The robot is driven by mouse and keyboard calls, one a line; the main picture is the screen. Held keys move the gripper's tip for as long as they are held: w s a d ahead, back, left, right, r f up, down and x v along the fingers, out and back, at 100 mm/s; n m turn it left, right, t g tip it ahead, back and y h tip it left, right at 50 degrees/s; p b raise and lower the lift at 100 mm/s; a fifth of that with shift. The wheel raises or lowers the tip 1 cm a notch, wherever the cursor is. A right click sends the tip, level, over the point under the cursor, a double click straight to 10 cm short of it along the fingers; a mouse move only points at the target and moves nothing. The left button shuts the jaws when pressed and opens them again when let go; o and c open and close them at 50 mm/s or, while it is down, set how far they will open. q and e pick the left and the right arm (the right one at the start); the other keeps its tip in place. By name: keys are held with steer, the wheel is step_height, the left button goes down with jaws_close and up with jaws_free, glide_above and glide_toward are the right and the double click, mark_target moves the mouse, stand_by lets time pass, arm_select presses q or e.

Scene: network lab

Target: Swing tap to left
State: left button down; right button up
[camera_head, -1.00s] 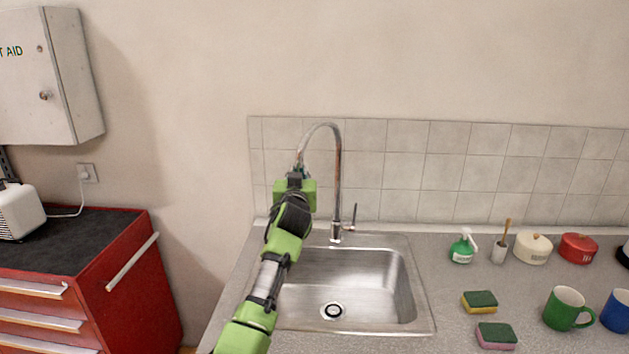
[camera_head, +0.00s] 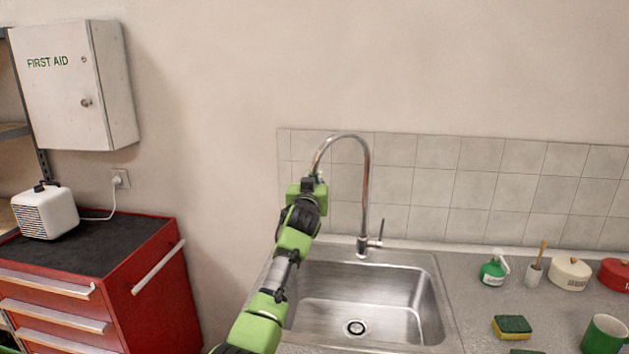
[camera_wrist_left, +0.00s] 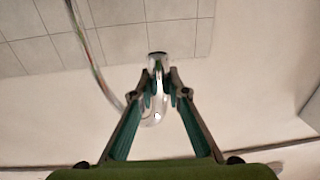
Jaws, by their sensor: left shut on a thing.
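The chrome tap (camera_head: 364,190) rises at the back of the steel sink. Its tall curved spout arches over to the left. My left gripper (camera_head: 316,178) is at the spout's outlet end, above the sink's back left. In the left wrist view the two fingers (camera_wrist_left: 157,92) are shut on the spout end (camera_wrist_left: 155,112), one on each side. The lever handle (camera_head: 377,238) stands up at the right of the tap's base. In the head view my left gripper hides the spout's tip. My right gripper is not in view.
The sink basin (camera_head: 400,300) is empty below. A green spray bottle (camera_head: 493,270), a brush holder (camera_head: 534,275), pots, a sponge (camera_head: 512,327) and a green mug (camera_head: 604,335) stand to the right. A red cabinet (camera_head: 160,300) is at the left.

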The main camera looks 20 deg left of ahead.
arm_select(q)
steer(key=c, duration=2)
jaws_free()
steer(key=shift+a+f, duration=0.1)
steer(key=shift+f, duration=0.05)
steer(key=shift+o, duration=0.2)
steer(key=shift+a, duration=0.1)
steer(key=shift+s, duration=0.1)
steer(key=v, duration=1.2)
